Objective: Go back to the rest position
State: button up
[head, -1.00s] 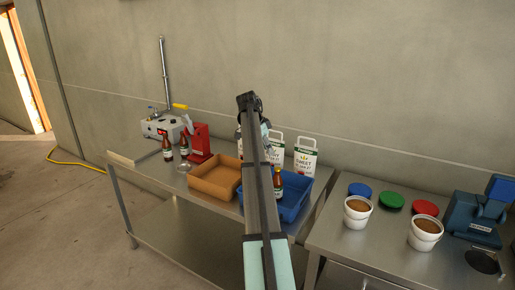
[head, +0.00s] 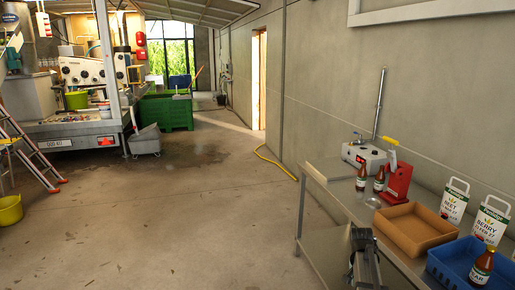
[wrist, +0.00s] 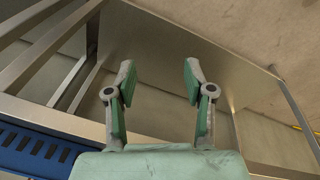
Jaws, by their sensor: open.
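My gripper (wrist: 158,85) is open and empty in the wrist view, its two green-padded fingers apart. Below it in that view are the metal frame and shelf of the steel table (wrist: 150,45). In the head view my arm shows at the front edge of the steel table (head: 340,190), low in the picture; the fingertips cannot be made out there. Nothing is held.
On the table are an orange-brown tray (head: 412,232), a blue crate (head: 455,262) with a bottle (head: 481,266), two bottles (head: 362,177), a red device (head: 397,182) and white cartons (head: 453,200). Open floor (head: 190,220) lies left. A yellow hose (head: 275,163) runs along the wall.

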jog(key=s+a+f+n+y, duration=0.1)
jog(key=s+a+f+n, duration=0.3)
jog(key=a, duration=0.5)
jog(key=s+a+f+n, duration=0.3)
jog(key=s+a+f, duration=0.2)
jog(key=s+a, duration=0.25)
jog(key=s+a+f+n+y, duration=0.1)
jog(key=s+a+f+n, duration=0.3)
jog(key=a, duration=0.5)
jog(key=s+f+g, duration=0.3)
jog(key=s+f, duration=0.6)
jog(key=s, duration=0.5)
jog(key=s+f+g, duration=0.3)
jog(key=s+f, duration=0.6)
jog(key=s, duration=0.5)
jog(key=shift+s+a, duration=0.25)
jog(key=shift+f, duration=0.1)
